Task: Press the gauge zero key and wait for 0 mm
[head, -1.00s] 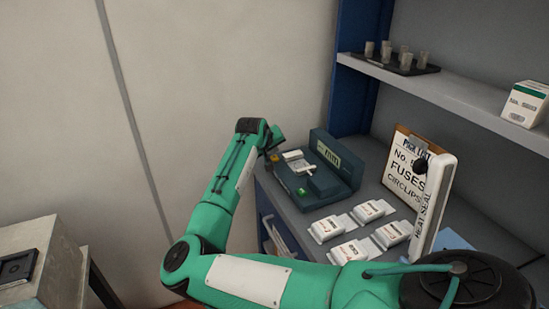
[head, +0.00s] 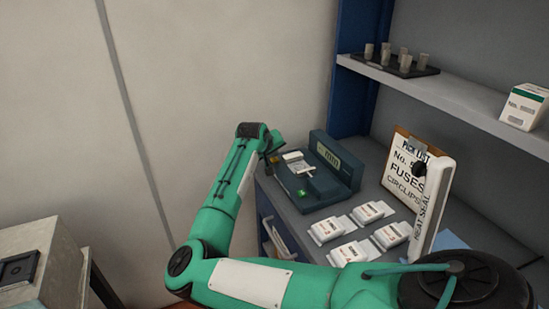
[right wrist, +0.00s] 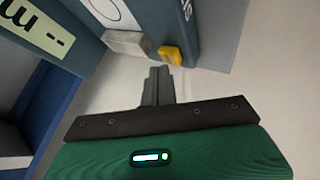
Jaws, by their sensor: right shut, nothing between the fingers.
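The gauge (head: 338,172) is a dark teal unit on the bench, with a pale display (head: 328,154) at its back. In the right wrist view part of the display (right wrist: 35,30) shows dashes and an "m"; I read no number. My left gripper is not in view.
A small green light (head: 302,194) glows on the gauge's front. Several white packets (head: 351,253) lie on the bench to its right, before a pick list board (head: 411,178) and a white upright heat sealer (head: 434,208). A shelf (head: 440,92) holds a tray of cups and a box.

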